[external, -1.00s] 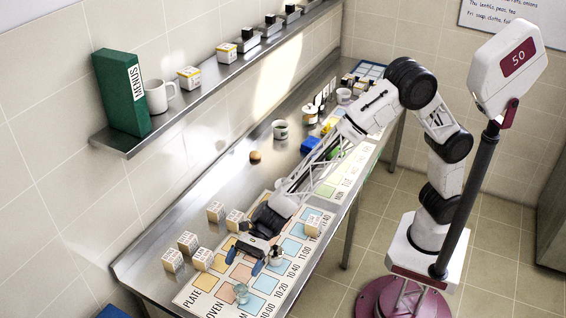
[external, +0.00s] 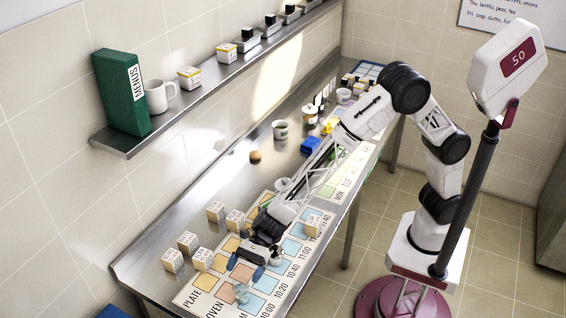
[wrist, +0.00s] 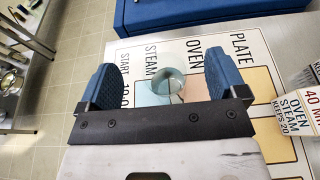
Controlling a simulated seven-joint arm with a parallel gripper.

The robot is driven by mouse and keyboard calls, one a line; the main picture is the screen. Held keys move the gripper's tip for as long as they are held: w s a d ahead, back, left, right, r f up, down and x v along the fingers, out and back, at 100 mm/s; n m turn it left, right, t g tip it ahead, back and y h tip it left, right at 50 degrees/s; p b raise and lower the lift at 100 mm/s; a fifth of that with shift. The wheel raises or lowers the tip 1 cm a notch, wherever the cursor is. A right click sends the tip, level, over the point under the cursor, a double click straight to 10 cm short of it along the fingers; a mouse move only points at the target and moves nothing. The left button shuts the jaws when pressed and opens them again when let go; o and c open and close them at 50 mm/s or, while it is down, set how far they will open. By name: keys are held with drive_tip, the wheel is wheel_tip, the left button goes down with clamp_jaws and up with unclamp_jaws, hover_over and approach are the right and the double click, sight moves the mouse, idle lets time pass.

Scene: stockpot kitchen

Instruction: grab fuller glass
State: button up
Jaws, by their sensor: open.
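One clear, slightly teal glass (external: 241,293) stands on the printed chart near the front end of the counter. In the wrist view the glass (wrist: 166,84) shows from above, between the blue fingertips and clear of both. How full it is cannot be told. My gripper (external: 246,268) is open and empty, just behind the glass in the external view; its two blue fingers also show in the wrist view (wrist: 163,76). I cannot make out a second glass for comparison; my arm hides part of the counter.
Several labelled cartons (external: 188,243) stand left of the chart (external: 205,282). A small dark-and-white object (external: 276,253) stands close to the right of my gripper. A metal cup (external: 280,129) and a brown round item (external: 255,157) are farther back. A shelf (external: 200,88) runs above.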

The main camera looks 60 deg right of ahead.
sight(236, 292)
drive_tip(key=shift+f, duration=0.15)
wheel_tip(236, 292, down, 3)
drive_tip(key=shift+f, duration=0.2)
drive_tip(key=shift+a+f, duration=0.1)
drive_tip(key=shift+a, duration=0.45)
drive_tip(key=shift+x, duration=0.95)
drive_tip(key=c, duration=1.5)
drive_tip(key=shift+r, duration=0.4)
